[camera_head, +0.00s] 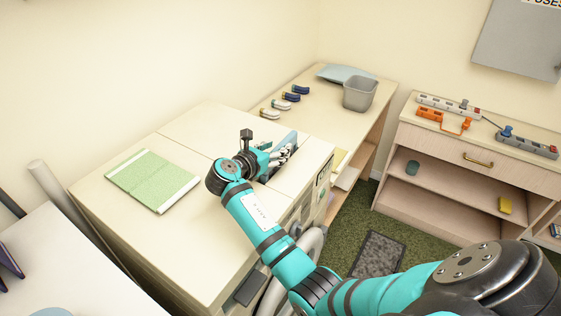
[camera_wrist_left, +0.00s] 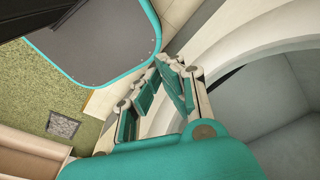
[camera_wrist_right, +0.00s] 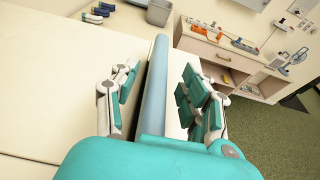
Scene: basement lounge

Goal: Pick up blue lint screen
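A blue lint screen (camera_wrist_right: 154,90) stands on edge between the fingers of my right gripper (camera_wrist_right: 158,92) in the right wrist view, with a gap on each side. The right gripper is open around it. In the head view this gripper (camera_head: 272,150) is low over the slot in the pale machine top (camera_head: 225,135), and part of the blue screen (camera_head: 288,140) shows beside its fingers. How deep the screen sits is hidden. My left gripper (camera_wrist_left: 162,75) appears shut and empty in the left wrist view, beside a round pale opening (camera_wrist_left: 235,60). The head view does not show it.
A green screen (camera_head: 152,180) lies flat on the machine top. A shelf unit (camera_head: 440,146) with power strips stands right, across green carpet.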

